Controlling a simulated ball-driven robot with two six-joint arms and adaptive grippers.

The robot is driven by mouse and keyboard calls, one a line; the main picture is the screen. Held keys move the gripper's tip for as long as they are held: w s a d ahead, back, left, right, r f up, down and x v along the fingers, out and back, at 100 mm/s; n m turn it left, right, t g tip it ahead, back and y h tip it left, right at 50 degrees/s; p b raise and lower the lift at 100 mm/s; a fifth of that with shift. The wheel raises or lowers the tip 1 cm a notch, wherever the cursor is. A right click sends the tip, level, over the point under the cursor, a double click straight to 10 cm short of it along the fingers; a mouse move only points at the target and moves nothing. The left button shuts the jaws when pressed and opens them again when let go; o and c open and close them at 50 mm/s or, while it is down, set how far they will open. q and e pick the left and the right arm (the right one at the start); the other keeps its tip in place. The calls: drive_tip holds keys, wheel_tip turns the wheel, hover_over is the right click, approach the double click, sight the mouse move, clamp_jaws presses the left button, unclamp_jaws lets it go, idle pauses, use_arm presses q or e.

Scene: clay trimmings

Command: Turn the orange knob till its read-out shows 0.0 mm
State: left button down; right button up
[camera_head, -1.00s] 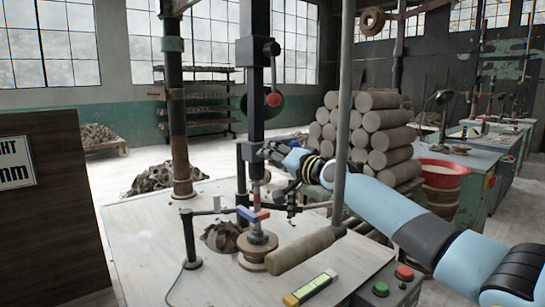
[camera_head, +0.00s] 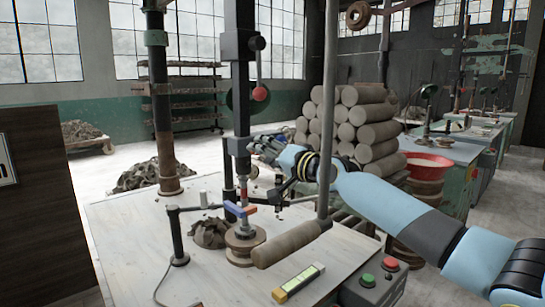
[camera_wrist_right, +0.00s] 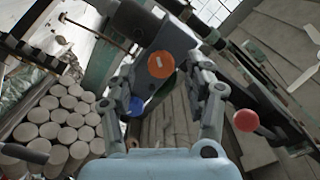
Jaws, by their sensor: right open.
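The orange knob (camera_wrist_right: 161,64) shows in the right wrist view as a round disc with a pale mark, on the grey housing. It lies between the fingers of my right gripper (camera_wrist_right: 166,75) in the picture, with gaps on both sides. In the head view my right gripper (camera_head: 254,148) is open beside the black press column (camera_head: 238,90), and the knob cannot be made out there. A framed sign (camera_head: 6,165) is cut off at the left edge; no read-out value is legible. My left gripper is not in view.
A red-ended lever (camera_head: 260,93) hangs from the column above my gripper. A thin grey post (camera_head: 327,110) stands in front of my right forearm. Below are a blue bar (camera_head: 239,209), a spool-like base (camera_head: 245,240), a clay roll (camera_head: 290,246) and a yellow-ended level (camera_head: 298,283) on the table.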

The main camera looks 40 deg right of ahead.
drive_tip(key=shift+s+d, duration=0.2)
drive_tip(key=shift+s, duration=2.25)
